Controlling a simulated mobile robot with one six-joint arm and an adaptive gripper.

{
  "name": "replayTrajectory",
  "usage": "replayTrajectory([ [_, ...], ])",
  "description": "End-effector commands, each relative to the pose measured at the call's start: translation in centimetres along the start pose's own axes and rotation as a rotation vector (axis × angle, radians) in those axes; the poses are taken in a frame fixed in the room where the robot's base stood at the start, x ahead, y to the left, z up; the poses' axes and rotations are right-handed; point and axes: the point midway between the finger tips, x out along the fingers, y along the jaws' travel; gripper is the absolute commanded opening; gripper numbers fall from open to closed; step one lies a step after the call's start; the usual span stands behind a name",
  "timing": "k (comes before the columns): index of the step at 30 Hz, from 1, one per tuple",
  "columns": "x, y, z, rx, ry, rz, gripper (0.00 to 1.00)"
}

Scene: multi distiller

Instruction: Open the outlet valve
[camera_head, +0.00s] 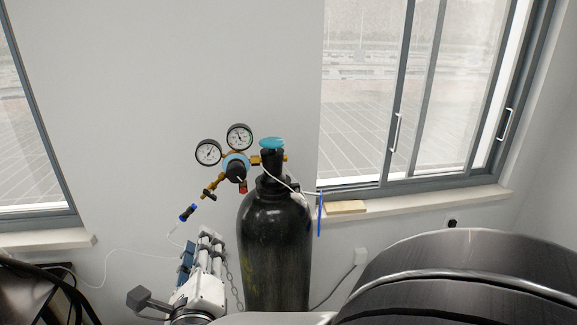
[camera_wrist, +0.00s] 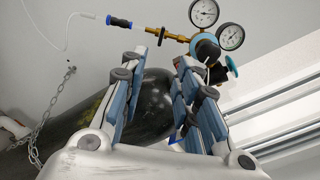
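The outlet valve (camera_head: 209,191) is a small brass fitting with a short handle, below and left of the gauges in the head view. It joins the regulator (camera_head: 236,167) to a hose end with a blue connector (camera_head: 188,213). In the wrist view the brass outlet valve (camera_wrist: 171,35) is at the top centre, just beyond the fingertips. My gripper (camera_head: 207,238) is below the valve in the head view. In the wrist view my gripper (camera_wrist: 167,52) is open, with an empty gap between its blue-padded fingers. I cannot tell whether a finger touches the valve.
A black gas cylinder (camera_head: 274,245) with a cyan handwheel (camera_head: 272,144) stands right of my gripper. Two round gauges (camera_head: 239,137) top the regulator. A chain (camera_wrist: 50,115) hangs beside the cylinder. A thin white hose (camera_wrist: 68,30) trails from the connector. The wall is behind.

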Motion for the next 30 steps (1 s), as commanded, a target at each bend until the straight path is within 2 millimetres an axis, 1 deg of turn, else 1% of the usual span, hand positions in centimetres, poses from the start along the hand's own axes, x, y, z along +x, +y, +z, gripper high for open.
replayTrajectory([
  [2,0.2,0.1,0.1,0.016,-0.003,-0.013,0.29],
  [5,1.2,0.0,0.1,0.020,-0.003,-0.017,0.29],
  [8,2.9,-0.1,0.0,0.018,-0.001,-0.017,0.29],
  [21,12.5,-0.2,0.1,0.017,-0.003,-0.015,0.29],
  [25,14.8,-0.3,0.1,0.016,-0.003,-0.015,0.29],
  [30,16.7,-0.2,0.2,0.016,-0.004,-0.013,0.29],
])
